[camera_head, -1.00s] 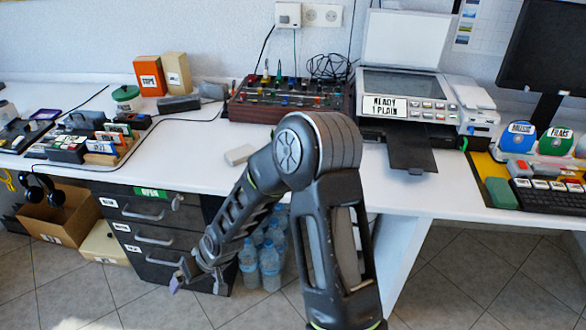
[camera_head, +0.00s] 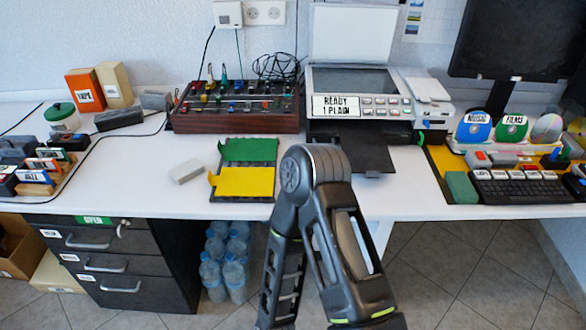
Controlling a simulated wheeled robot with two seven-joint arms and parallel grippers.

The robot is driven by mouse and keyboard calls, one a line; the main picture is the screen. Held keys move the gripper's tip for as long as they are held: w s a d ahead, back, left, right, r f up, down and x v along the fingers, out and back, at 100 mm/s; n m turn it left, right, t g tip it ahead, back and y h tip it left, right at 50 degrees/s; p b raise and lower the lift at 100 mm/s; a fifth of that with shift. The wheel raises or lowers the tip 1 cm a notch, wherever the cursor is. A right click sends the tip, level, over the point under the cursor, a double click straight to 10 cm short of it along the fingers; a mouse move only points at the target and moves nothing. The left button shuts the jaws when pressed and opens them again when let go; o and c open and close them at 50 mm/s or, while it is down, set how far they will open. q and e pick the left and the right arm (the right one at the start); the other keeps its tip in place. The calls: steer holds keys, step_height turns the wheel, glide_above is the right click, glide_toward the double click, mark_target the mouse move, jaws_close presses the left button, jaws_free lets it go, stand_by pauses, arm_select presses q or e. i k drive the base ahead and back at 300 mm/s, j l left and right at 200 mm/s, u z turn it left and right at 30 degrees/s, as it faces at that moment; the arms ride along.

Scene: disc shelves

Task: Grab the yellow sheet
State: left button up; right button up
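The yellow sheet (camera_head: 244,182) lies on the white desk, left of the printer, with its left edge sticking out a little. A green sheet (camera_head: 248,151) lies directly behind it, and a dark strip shows along the front edge. One of my arms rises from the bottom of the picture, bends at an elbow just right of the yellow sheet, and its forearm points back down. Both of my grippers are out of the picture.
A white block (camera_head: 187,171) lies left of the sheets. A printer (camera_head: 360,95) and a rack of colored tools (camera_head: 236,107) stand behind. Black drawers (camera_head: 107,262) and water bottles (camera_head: 232,260) are below the desk. Bare desk lies left of the white block.

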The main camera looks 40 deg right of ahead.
mark_target(232, 181)
steer(key=i+l+z, duration=0.1)
steer(key=z, duration=0.25)
steer(key=i+l+z, duration=0.15)
steer(key=z, duration=0.2)
steer(key=l, duration=0.1)
